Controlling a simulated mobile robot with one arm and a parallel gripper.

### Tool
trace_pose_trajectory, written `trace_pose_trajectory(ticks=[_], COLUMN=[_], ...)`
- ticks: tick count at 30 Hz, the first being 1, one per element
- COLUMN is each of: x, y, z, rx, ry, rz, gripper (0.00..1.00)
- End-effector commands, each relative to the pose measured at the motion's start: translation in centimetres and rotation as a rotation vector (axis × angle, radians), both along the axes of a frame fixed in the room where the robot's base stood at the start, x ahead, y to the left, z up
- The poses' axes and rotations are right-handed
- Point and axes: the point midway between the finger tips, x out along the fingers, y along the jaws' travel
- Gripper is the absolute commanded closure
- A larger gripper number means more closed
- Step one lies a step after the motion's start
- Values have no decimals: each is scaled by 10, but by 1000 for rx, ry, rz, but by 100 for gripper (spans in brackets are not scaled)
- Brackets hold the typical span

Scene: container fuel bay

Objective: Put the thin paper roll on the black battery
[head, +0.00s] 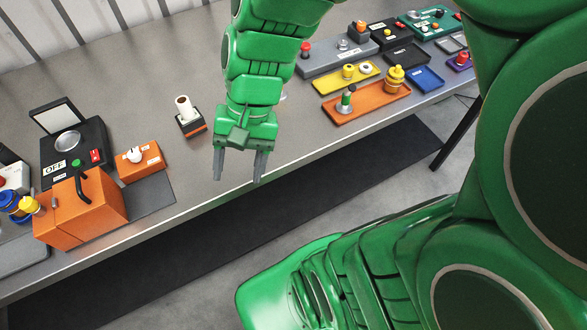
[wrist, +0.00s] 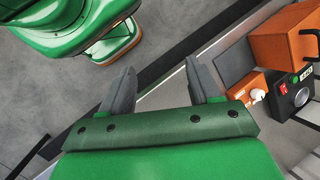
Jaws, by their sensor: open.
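The thin paper roll (head: 184,109), white with a brownish top end, stands upright on a small black block with an orange band, which looks like the black battery (head: 194,128), in the head view. The roll appears to rest on the block's top. My gripper (head: 239,170) is open and empty, to the right of and nearer than the roll and block, by the bench's front edge. In the wrist view my gripper (wrist: 160,72) has both fingers apart with nothing between them. The roll and the battery do not show in the wrist view.
Left on the bench are an orange box with a black handle (head: 82,212), a smaller orange box (head: 140,160) and a black device with an OFF label (head: 72,143). Orange (head: 367,103) and yellow (head: 346,78) trays with parts lie right. Bare bench surrounds the battery.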

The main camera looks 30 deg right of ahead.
Motion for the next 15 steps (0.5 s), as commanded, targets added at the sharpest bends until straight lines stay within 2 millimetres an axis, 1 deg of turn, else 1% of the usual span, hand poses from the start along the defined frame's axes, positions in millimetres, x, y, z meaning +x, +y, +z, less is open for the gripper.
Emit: trace_pose_trajectory(ticks=[3,7,12,15], x=[-22,-43,-61,-66], y=[-16,-37,-60,-68], z=[5,10,18,21], rx=[-88,-181,-278,-307], ry=[-44,-77,-109,-118], rz=[123,245,351,383], gripper=[38,38,38,38])
